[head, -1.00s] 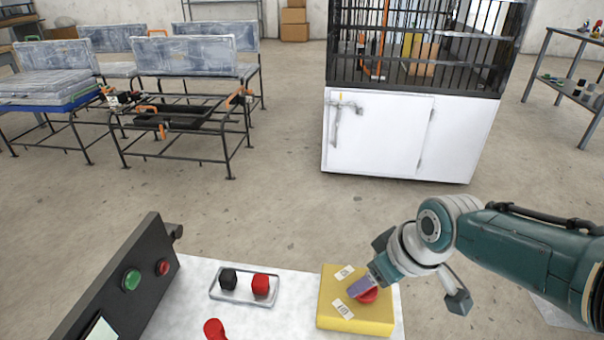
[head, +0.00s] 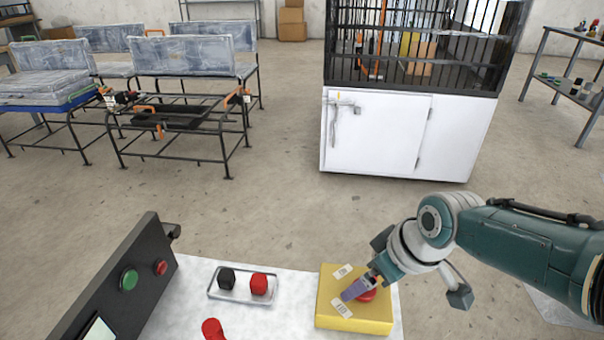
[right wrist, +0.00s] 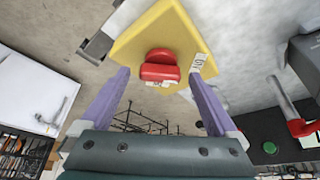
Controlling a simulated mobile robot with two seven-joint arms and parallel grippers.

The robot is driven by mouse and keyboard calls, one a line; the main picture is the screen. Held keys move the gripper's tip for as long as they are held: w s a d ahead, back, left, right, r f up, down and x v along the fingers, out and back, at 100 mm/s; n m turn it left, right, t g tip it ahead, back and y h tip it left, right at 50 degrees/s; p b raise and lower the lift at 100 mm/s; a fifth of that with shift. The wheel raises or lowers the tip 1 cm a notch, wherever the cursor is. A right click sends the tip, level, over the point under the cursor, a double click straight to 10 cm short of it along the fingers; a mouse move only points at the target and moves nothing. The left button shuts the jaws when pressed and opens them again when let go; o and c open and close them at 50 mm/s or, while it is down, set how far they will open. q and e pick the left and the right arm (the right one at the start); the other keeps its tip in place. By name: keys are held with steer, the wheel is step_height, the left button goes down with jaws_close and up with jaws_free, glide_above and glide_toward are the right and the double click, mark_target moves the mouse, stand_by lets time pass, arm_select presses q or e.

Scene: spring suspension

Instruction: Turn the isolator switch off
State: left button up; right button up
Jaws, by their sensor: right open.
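The isolator switch is a yellow box (head: 375,318) with a red knob (head: 367,295) on top, on the light table at lower right. Two white labels lie on the box, one far and one near. My right gripper (head: 355,289) is at the knob from above, its purple fingers partly covering it. In the right wrist view the yellow box (right wrist: 150,38) and red knob (right wrist: 160,66) show between the spread fingers of my right gripper (right wrist: 158,76). The fingers are open, one on either side of the knob, with gaps visible. My left gripper is not in view.
A metal tray (head: 222,294) with a black knob and a red knob stands left of the yellow box. A dark panel (head: 110,285) with green and red buttons stands at the left. Another red object (head: 212,328) is at the front edge.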

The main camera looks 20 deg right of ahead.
steer(key=shift+s+r+p, duration=0.1)
steer(key=shift+r+p, duration=0.3)
steer(key=shift+p, duration=0.05)
steer(key=p+v, duration=0.6)
steer(key=v, duration=0.3)
steer(key=shift+p, duration=0.3)
steer(key=shift+s, duration=0.15)
steer(key=s+a+r+m+p, duration=0.1)
steer(key=s+a+r+p, duration=0.3)
steer(key=s+r, duration=0.5)
steer(key=s+a+r+p, duration=0.3)
steer(key=s+r, duration=0.5)
steer(key=r, duration=0.4)
step_height(320, 180, up, 37)
steer(key=p, duration=3.7)
steer(key=shift+w+g+h, duration=0.2)
steer(key=shift+g+h, duration=0.1)
steer(key=shift+h, duration=0.1)
